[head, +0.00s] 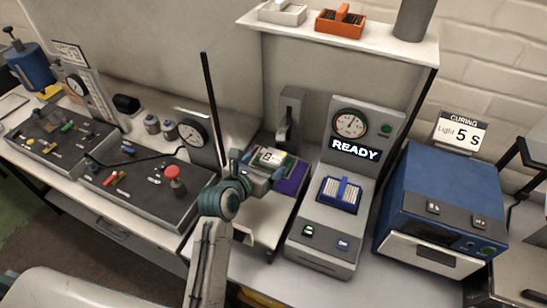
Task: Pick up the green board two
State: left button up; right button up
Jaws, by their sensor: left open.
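A small green board (258,157) with a white label marked in dark print lies on a dark station in the middle of the bench. The label is too small to read surely. A purple block (293,179) is just to its right and below. My left gripper (262,171) is open at the near side of the green board, its fingers close to it. The gripper hides part of the board's near edge, and I cannot tell whether they touch. My right gripper is out of view.
Right of the board stands a grey machine (320,238) reading READY, with a blue rack (341,194). A blue curing box (440,190) is farther right. Left are a control panel (140,192) with a red knob, a gauge (193,133) and a thin black post (212,100). A shelf (390,45) hangs above.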

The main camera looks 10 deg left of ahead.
aim_at(273, 157)
pick_arm(q)
jog(key=p+x, duration=0.2)
jog(key=x, duration=0.2)
jog(key=shift+w+d, duration=0.1)
jog(key=shift+d, duration=0.05)
jog(key=shift+w+f, duration=0.1)
jog(key=shift+w, duration=0.15)
jog(key=shift+w+f, duration=0.15)
jog(key=shift+d, duration=0.1)
jog(key=shift+c, duration=1.3)
jog(key=c, duration=0.7)
jog(key=shift+c, duration=1.1)
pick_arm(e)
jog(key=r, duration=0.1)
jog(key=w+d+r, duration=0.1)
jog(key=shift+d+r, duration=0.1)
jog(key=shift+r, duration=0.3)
